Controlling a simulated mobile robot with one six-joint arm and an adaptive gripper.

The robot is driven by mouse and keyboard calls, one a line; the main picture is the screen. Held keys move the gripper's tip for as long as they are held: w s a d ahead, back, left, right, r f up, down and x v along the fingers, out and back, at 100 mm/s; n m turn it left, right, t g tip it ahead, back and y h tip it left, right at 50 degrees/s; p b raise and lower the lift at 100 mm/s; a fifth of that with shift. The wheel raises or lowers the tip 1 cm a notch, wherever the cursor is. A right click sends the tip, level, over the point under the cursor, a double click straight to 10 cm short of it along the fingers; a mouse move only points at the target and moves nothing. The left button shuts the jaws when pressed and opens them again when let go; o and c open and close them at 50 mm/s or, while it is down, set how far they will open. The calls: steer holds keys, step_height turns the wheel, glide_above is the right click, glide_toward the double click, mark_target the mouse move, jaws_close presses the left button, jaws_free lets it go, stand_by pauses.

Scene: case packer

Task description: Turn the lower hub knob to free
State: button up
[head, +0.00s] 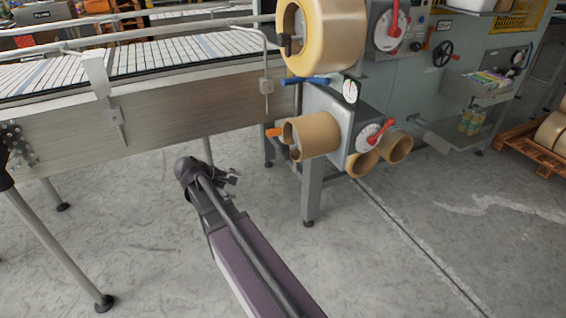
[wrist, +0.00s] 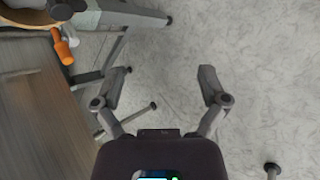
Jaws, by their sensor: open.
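On the lower unit of the machine, an orange knob (head: 273,132) sticks out left of the lower tan tape roll (head: 315,136). It also shows at the upper left of the wrist view (wrist: 63,47). A red lever on a white round dial (head: 373,134) sits on the grey box right of that roll. I cannot read any marks there, such as free. My gripper (head: 231,183) is open and empty, below and left of the orange knob and apart from it. In the wrist view its fingers (wrist: 164,75) are spread over bare floor.
The conveyor (head: 180,90) runs along the left, with a leg near my gripper. A large upper tape roll (head: 325,35), a blue handle (head: 305,81) and a gauge (head: 350,91) are above. A machine leg (head: 310,195) stands to the right. The front floor is clear.

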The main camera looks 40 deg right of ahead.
mark_target(280, 151)
steer(key=w+d+f+n+g+h+b, duration=0.1)
steer(key=w+d+n+g+h+b, duration=0.1)
steer(key=w+d+n+h+b, duration=0.3)
steer(key=w+d+h+b, duration=0.3)
steer(key=d+b, duration=0.3)
steer(key=b, duration=0.1)
steer(key=shift+w+d+h, duration=0.15)
steer(key=shift+w+h, duration=0.1)
steer(key=shift+h, duration=0.05)
steer(key=shift+d, duration=0.15)
steer(key=d, duration=0.4)
steer(key=s+d, duration=0.1)
steer(key=d, duration=0.4)
steer(key=s+d, duration=0.1)
steer(key=d, duration=0.3)
steer(key=shift+d, duration=0.15)
